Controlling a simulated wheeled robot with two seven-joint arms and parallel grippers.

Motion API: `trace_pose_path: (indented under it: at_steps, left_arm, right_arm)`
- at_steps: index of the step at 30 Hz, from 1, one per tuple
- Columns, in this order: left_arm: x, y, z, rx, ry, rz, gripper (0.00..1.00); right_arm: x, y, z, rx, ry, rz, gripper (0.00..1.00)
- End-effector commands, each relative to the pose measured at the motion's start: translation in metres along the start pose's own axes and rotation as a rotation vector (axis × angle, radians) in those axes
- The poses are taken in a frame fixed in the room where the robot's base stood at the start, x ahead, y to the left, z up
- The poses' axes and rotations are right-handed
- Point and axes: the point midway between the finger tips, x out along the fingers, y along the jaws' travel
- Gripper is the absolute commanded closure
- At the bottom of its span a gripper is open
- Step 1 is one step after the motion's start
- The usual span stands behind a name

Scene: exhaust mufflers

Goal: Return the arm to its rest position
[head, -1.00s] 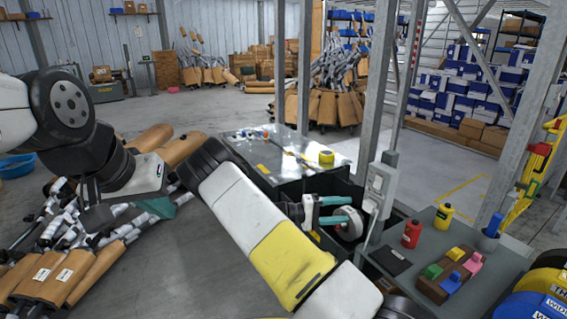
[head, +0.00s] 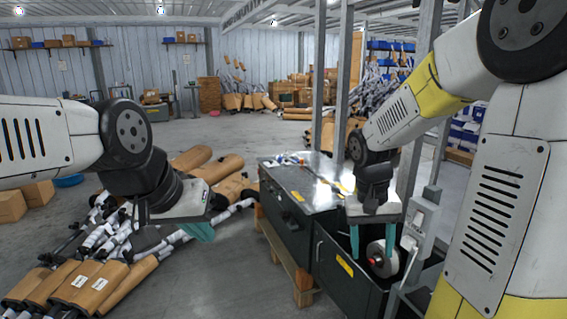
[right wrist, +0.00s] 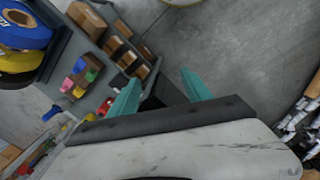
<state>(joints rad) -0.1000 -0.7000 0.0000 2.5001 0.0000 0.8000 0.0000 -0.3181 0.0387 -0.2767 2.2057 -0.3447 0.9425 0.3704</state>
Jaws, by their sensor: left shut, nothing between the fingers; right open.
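My left gripper (head: 201,233) hangs at the left in the head view, its teal fingers together and nothing between them. It is in the air, in front of the pile of mufflers (head: 90,285). My right gripper (head: 372,250) points down in the head view, its teal fingers apart. A pale round part with a red centre (head: 384,262) appears between and behind these fingers; I cannot tell the gap in depth. In the right wrist view the right gripper (right wrist: 160,92) is open, with no object seen held and a dark opening beyond the fingers.
A dark metal-topped cabinet (head: 290,197) stands left of the right gripper, with a dark open bin (head: 342,268) below the gripper. A grey post with a box (head: 422,218) stands close to its right. The right wrist view shows blue and yellow spools (right wrist: 25,35). Open floor (head: 235,130) lies behind.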

Motion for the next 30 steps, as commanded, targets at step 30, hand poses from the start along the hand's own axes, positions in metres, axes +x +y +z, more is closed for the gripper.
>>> trace_pose_path:
  at_steps: [30]
  left_arm:
    - [0.000, 0.000, 0.000, 0.000, 0.000, 0.000, 1.00]
  right_arm:
    - [-0.121, -0.033, 0.105, -0.135, 0.536, -0.340, 0.43]
